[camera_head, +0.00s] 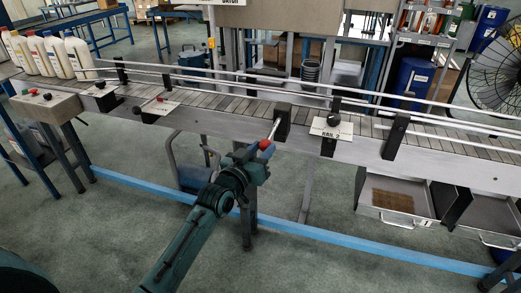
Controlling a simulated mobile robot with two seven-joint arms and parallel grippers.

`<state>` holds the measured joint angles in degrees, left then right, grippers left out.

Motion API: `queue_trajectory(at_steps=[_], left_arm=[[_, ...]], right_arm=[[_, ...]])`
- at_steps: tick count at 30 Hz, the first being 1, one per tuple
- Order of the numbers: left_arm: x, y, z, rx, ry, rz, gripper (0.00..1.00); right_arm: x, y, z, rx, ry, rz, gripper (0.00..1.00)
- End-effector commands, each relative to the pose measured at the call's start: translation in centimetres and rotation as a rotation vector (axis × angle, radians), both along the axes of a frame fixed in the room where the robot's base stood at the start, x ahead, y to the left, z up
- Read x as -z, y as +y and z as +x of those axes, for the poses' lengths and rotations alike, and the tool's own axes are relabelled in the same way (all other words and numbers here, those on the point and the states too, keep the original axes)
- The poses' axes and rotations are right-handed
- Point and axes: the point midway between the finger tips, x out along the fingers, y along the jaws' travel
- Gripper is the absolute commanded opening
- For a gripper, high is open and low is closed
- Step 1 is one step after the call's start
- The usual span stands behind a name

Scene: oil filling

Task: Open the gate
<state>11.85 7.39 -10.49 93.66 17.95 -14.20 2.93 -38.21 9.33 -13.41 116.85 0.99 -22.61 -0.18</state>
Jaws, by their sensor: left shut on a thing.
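My left gripper (261,154) reaches up from the bottom of the view to the front side of the conveyor (230,118). It is shut on the red-tipped handle (267,145). A thin light rod (274,129) runs from that red tip up to a black block (283,122) on the conveyor's front edge. The fingers partly hide the handle's end. No part is clearly marked as a gate, so I cannot tell its state. My right gripper is not in view.
Several white bottles (58,56) stand at the conveyor's left end. A "RAIL 2" plate (331,128) sits right of the black block. Open drawers (395,200) hang below at right. A blue floor beam (330,236) crosses under the conveyor. A fan (498,75) stands behind at right.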

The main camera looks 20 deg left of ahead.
Motion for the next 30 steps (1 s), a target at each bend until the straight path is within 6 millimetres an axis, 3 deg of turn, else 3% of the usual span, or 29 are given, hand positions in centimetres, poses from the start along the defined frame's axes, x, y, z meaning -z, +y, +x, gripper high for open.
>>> queue_trajectory(at_steps=[5,6,13,23,30], left_arm=[[0.0,0.0,0.0,0.0,-0.001,0.001,0.0],[0.0,0.0,0.0,0.0,-0.001,0.001,0.35],[0.0,0.0,0.0,0.0,-0.002,0.001,0.53],[0.0,0.1,-0.5,0.0,-0.002,0.0,0.53],[0.2,1.1,-4.7,-0.001,0.0,0.0,0.53]], right_arm=[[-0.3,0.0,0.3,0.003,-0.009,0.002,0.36],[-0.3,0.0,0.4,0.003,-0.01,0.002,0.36],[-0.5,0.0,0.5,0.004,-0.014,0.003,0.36],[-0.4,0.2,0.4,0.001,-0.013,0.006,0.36],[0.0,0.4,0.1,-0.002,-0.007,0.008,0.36]])
